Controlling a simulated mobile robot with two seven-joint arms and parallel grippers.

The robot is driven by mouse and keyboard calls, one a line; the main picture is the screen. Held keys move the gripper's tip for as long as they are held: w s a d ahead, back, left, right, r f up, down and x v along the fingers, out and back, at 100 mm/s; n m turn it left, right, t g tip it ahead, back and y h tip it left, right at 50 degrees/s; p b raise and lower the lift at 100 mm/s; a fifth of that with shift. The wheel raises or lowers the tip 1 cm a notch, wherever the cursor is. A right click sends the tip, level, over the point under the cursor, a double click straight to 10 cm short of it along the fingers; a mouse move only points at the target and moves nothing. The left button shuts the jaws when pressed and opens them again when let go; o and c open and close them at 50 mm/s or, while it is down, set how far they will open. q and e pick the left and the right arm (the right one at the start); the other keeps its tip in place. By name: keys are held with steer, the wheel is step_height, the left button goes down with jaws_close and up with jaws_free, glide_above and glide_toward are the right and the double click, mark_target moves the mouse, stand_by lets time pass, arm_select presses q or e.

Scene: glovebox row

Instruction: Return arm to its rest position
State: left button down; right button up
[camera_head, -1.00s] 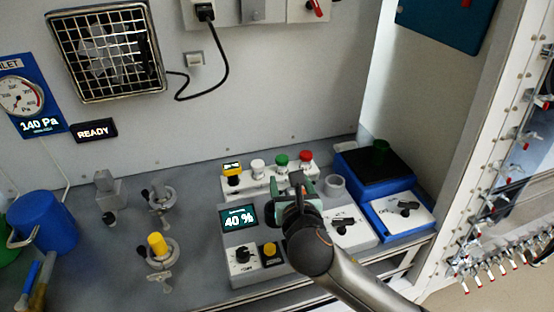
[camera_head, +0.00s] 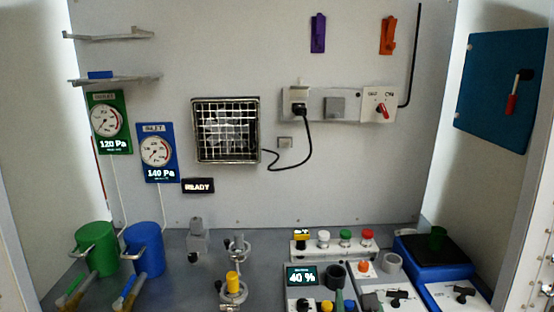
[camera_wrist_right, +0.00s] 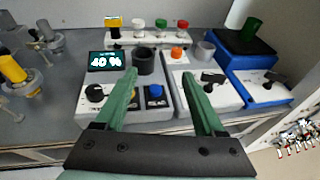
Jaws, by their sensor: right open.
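My right gripper (camera_head: 355,297) shows only as green fingertips at the bottom edge of the head view, in front of the control panels. In the right wrist view my right gripper (camera_wrist_right: 160,76) has its two green fingers wide apart with nothing between them. The rest of my right arm is hidden below the head view. My left gripper is in neither view.
A white panel (camera_wrist_right: 225,93) and a blue scale-like device (camera_wrist_right: 232,60) stand to the right. Clamp stands (camera_head: 233,290), a green mug (camera_head: 96,248) and a blue mug (camera_head: 145,250) stand left. The bench's front edge (camera_wrist_right: 35,149) runs below the panels.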

steer(key=d+r+n+h, duration=0.25)
steer(key=d+h, duration=0.25)
steer(key=d, duration=1.6)
steer(key=s+f+m+g+y, duration=0.2)
steer(key=s+f+m, duration=0.3)
steer(key=f, duration=0.5)
steer(key=s+f+m+g+y, duration=0.1)
steer(key=s+f+m+y, duration=0.2)
steer(key=f+m, duration=0.45)
steer(key=s+f+m+g+y, duration=0.3)
steer(key=s+f+m, duration=0.9)
steer(key=s+m, duration=0.1)
steer(key=s+a+f+m+y, duration=0.1)
steer(key=a+m, duration=0.7)
steer(key=a, duration=1.1)
steer(key=shift+s+f+m+t, duration=0.3)
steer(key=shift+f+m+t, duration=0.1)
steer(key=shift+f, duration=0.05)
steer(key=shift+a, duration=0.1)
